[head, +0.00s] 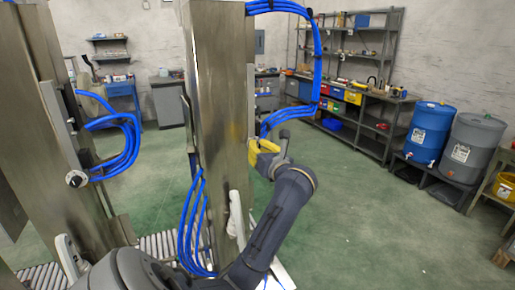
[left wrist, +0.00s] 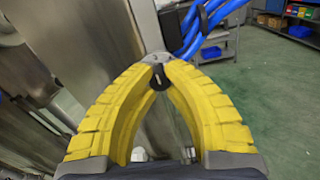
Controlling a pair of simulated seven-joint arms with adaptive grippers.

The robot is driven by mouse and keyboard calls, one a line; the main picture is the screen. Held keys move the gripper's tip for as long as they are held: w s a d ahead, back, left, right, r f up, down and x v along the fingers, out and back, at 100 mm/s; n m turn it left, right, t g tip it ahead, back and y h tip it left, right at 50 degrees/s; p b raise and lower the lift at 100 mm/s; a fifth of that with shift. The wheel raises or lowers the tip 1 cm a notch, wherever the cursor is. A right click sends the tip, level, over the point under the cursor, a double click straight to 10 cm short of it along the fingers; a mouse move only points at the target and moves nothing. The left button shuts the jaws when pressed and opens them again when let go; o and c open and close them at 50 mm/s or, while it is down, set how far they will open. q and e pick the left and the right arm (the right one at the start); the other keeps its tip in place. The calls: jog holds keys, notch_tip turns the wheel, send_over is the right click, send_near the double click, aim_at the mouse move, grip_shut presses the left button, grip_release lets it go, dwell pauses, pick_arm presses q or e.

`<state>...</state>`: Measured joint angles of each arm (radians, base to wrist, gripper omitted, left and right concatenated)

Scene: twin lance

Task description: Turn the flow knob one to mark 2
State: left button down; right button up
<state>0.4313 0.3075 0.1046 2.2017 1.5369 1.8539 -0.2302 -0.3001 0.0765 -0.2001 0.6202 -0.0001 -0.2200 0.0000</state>
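My left gripper (head: 262,155) has yellow fingers and is at the right side of the middle metal column. In the left wrist view, its fingers (left wrist: 157,68) arch inward and their tips come together around a small dark knob (left wrist: 160,80). The tips hide most of this knob, and no marks can be read around it. In the head view the gripper and arm hide it. Another round knob (head: 75,179) with a pale face and dark centre sits on the left metal column, away from my gripper. My right gripper is not in view.
Blue hoses (head: 318,60) loop over the middle column (head: 218,90), close to my gripper, and more hoses (head: 130,145) hang from the left column (head: 50,110). Blue and grey drums (head: 430,133) and shelves stand along the right. The green floor between is clear.

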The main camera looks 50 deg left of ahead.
pick_arm(q)
jog(key=shift+f+n, duration=0.1)
jog(key=shift+n, duration=0.2)
jog(key=n, duration=0.4)
jog(key=shift+n, duration=0.3)
jog(key=shift+w+f+n, duration=0.1)
jog(key=shift+n, duration=2.1)
jog(key=c, duration=1.2)
grip_release()
jog(key=shift+c, duration=0.2)
jog(key=v, duration=1.2)
jog(key=shift+d, duration=0.1)
